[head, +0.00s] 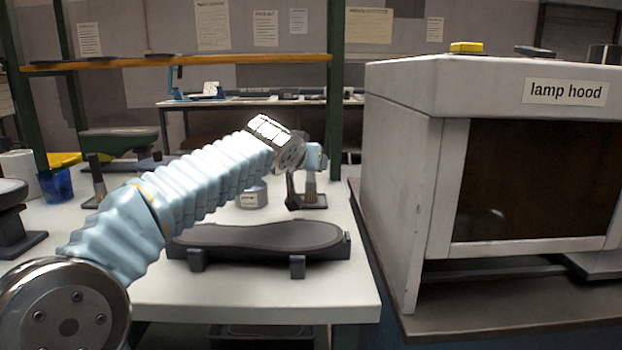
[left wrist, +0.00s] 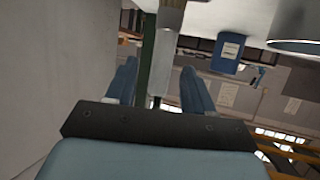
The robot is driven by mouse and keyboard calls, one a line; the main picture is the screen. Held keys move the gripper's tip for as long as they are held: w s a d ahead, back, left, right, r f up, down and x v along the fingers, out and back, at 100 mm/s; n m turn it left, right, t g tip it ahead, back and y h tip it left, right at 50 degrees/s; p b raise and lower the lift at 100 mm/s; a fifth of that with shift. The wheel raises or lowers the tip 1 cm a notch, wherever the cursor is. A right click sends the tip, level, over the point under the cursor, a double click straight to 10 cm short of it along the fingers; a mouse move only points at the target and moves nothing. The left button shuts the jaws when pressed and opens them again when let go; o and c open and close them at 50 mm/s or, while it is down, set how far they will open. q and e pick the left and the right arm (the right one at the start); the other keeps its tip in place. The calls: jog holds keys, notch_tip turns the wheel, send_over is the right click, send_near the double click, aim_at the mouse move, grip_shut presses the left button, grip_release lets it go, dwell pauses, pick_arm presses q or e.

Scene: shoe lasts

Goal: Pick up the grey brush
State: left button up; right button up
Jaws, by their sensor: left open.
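A grey-brown piece (left wrist: 170,14) shows at the top edge there, cut off and unclear. My right gripper is not in view.
A dark sole-shaped form (head: 262,236) lies on supports on the white table (head: 250,292). A grey tin (head: 252,198) stands behind it. The lamp hood (head: 398,180) stands close on the right, beyond a gap. A green post (head: 335,90) rises behind the gripper.

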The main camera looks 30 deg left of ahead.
pick_arm(q)
jog(key=x, duration=0.3)
jog(key=shift+w+a+f+p, duration=0.1)
jog(key=shift+w+a+p, duration=0.05)
jog(key=shift+w+p, duration=0.2)
jog(key=shift+c, duration=0.3)
grip_shut()
